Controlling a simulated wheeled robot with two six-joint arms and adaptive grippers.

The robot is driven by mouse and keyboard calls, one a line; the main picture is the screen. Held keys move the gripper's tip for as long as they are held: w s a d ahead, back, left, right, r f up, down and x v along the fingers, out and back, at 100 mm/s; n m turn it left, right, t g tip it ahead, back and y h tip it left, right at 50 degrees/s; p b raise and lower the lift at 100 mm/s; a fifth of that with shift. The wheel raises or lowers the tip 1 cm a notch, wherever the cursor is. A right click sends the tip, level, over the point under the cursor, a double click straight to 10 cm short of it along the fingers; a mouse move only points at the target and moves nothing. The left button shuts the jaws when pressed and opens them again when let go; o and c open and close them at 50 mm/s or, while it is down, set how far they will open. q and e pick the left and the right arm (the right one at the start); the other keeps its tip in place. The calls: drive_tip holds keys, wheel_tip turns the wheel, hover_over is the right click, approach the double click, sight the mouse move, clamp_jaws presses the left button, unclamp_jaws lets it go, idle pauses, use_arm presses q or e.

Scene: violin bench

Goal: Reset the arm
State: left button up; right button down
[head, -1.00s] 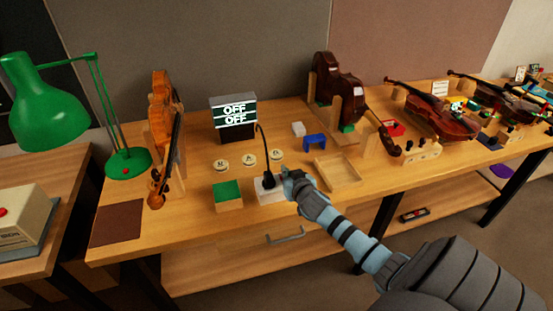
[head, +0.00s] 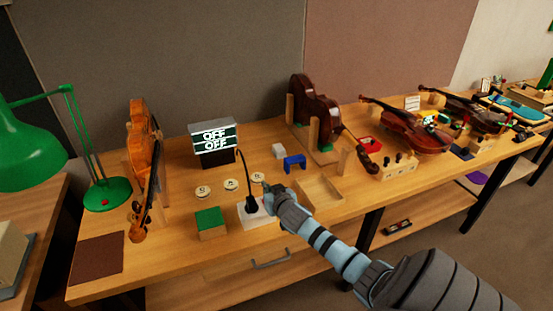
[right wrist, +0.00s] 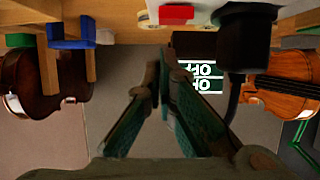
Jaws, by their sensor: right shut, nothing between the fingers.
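My right gripper (head: 268,191) reaches in from the lower right over the front of the bench. Its fingers are shut and empty, seen from behind in the right wrist view (right wrist: 158,72). It is beside the white base (head: 249,217) of a black gooseneck device (head: 248,195), and I cannot tell whether it touches it. The right wrist view is upside down and shows a red button (right wrist: 176,13) on a white base, with the black device (right wrist: 246,35) close by on the right. My left gripper is not in view.
A display reading OFF twice (head: 214,139) stands behind several round discs. A green-topped block (head: 210,222) is left of the white base, an open wooden tray (head: 318,193) right. Violins stand on both sides; a green lamp (head: 30,150) is at far left.

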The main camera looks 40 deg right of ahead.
wheel_tip(320, 180, up, 3)
drive_tip(key=shift+r+p, duration=0.15)
drive_tip(key=shift+p, duration=0.8)
drive_tip(key=f+v, duration=0.1)
drive_tip(key=v, duration=0.9)
drive_tip(key=s+a+f+n+g+y, duration=0.2)
drive_tip(key=s+a+f+n+g, duration=0.15)
drive_tip(key=s+a, duration=0.7)
drive_tip(key=s+a+f+n+g+y, duration=0.2)
drive_tip(key=s+a+f+g, duration=0.45)
drive_tip(key=s, duration=0.65)
wheel_tip(320, 180, down, 23)
drive_tip(key=s+b, duration=0.2)
use_arm(q)
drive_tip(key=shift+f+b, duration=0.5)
drive_tip(key=shift+b, duration=0.6)
use_arm(e)
drive_tip(key=s+f+g, duration=0.1)
drive_tip(key=s+f, duration=1.1)
drive_tip(key=s, duration=0.1)
drive_tip(key=shift+s+d+f+y, duration=0.15)
drive_tip(key=shift+d+f+y, duration=0.15)
